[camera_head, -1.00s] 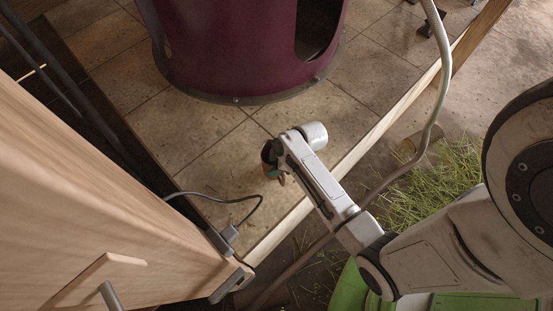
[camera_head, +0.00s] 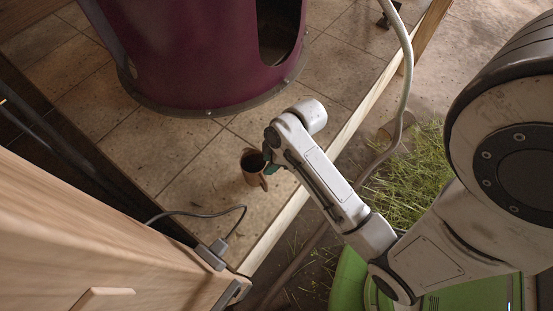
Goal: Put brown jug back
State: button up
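The brown jug (camera_head: 253,168) stands upright on the tiled platform, in front of the dark red drum, with its dark open mouth facing up. My gripper (camera_head: 271,165) is at the jug's right side, at the end of my white arm. Only a small teal part of it shows beside the jug's rim. The arm's wrist hides most of the gripper, so I cannot tell whether the fingers touch the jug or how far apart they are.
The dark red drum (camera_head: 200,55) stands behind the jug. A grey cable with a plug (camera_head: 212,254) lies at the front left near a wooden cabinet (camera_head: 95,235). A pale hose (camera_head: 405,75) crosses the platform's wooden edge (camera_head: 345,135). Cut grass (camera_head: 415,175) lies beyond it.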

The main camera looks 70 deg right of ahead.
jog(key=s+a+r+m+g+h, duration=0.2)
jog(key=s+a+m, duration=0.3)
jog(key=a, duration=0.3)
jog(key=shift+s+r+g, duration=0.5)
jog(key=shift+s+r, duration=0.1)
jog(key=shift+r, duration=0.2)
jog(key=shift+d, duration=0.1)
